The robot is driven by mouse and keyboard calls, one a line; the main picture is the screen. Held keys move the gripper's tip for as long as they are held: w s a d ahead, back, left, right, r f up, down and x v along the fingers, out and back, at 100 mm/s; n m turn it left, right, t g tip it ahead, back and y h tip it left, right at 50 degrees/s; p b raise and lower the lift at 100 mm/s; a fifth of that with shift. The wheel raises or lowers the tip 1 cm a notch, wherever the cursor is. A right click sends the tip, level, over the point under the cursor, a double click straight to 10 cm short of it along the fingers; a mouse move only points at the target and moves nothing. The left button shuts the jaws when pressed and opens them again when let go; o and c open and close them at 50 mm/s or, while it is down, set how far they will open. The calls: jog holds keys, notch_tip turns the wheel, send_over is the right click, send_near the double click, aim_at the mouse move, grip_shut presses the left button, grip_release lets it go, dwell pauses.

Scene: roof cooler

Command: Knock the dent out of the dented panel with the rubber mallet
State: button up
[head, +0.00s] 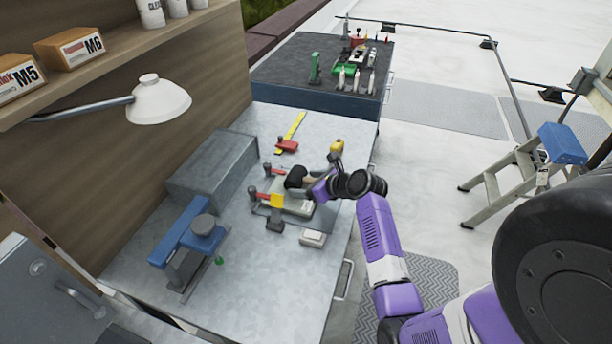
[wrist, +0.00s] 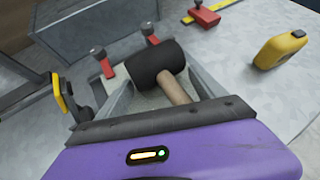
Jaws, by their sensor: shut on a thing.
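The rubber mallet (head: 296,177) has a black head and a pale wooden handle; in the wrist view (wrist: 157,62) its head lies just beyond my fingers. My gripper (wrist: 163,80) is shut on the mallet's handle (wrist: 176,90); in the head view my gripper (head: 320,190) is over the bench. A pale flat panel (head: 299,207) lies below the mallet, beside red-handled clamps (head: 274,171). It shows partly between my fingers in the wrist view (wrist: 145,101). The mallet and gripper hide much of it, and I cannot make out the dent or whether the mallet touches it.
A grey metal box (head: 212,165), a blue vise-like tool (head: 185,235) and a lamp (head: 160,99) stand left. A small white block (head: 312,239) lies in front.

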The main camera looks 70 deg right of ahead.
aim_at(300, 175)
jog(key=shift+r+p, duration=1.65)
jog(key=shift+p, duration=0.9)
jog(key=shift+d+r+b, duration=0.1)
jog(key=shift+r+b, duration=0.15)
jog(key=shift+b, duration=0.15)
jog(key=shift+r, duration=0.8)
jog(key=shift+r, duration=0.1)
jog(key=shift+r, duration=1.1)
